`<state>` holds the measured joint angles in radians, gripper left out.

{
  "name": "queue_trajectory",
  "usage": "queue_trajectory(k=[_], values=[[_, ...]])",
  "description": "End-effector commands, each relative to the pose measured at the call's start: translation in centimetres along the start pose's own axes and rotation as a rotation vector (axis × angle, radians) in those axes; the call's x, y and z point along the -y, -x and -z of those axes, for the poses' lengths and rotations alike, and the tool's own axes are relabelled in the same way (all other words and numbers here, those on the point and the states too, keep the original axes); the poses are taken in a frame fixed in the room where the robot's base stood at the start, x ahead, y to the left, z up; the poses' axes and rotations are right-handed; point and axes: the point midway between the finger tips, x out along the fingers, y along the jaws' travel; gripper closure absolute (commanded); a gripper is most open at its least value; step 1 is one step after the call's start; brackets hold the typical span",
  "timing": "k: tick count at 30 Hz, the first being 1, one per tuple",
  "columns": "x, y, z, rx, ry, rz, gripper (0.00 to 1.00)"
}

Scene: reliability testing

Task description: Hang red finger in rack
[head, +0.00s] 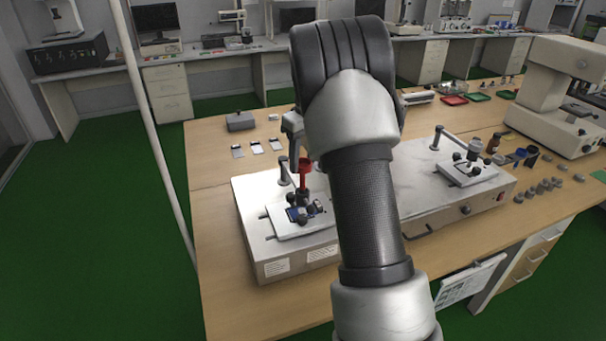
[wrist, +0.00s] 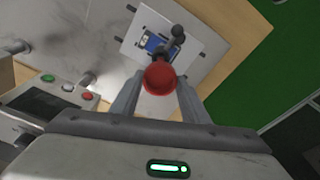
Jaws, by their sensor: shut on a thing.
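The red finger (head: 305,172) stands upright over the left testing fixture in the head view, with its lower end close to dark clamp parts. In the wrist view its round red top (wrist: 160,78) lies between the two fingers of my gripper (wrist: 157,98), which is shut on it. In the head view my gripper is mostly hidden behind my arm. I cannot tell whether the finger touches the fixture's plate (wrist: 190,28). A small blue piece (wrist: 155,43) sits on that plate below the finger. I cannot make out a rack for certain.
The left machine (head: 262,245) has a dark post beside the red finger. A second fixture (head: 470,172) stands to the right, with several small grey parts (head: 540,187) beyond it. A white microscope-like device (head: 555,95) is at far right.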

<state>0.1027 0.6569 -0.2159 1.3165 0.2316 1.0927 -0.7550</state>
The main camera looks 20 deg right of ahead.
Motion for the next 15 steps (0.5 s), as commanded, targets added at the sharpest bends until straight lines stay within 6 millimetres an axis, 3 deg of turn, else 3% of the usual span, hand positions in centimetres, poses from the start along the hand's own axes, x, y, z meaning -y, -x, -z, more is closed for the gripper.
queue_trajectory(k=[6, 15], values=[[0.0, 2.4, 0.3, 0.0, 0.0, 0.0, 0.94], [0.0, 2.6, 0.3, 0.001, 0.0, 0.0, 0.94]])
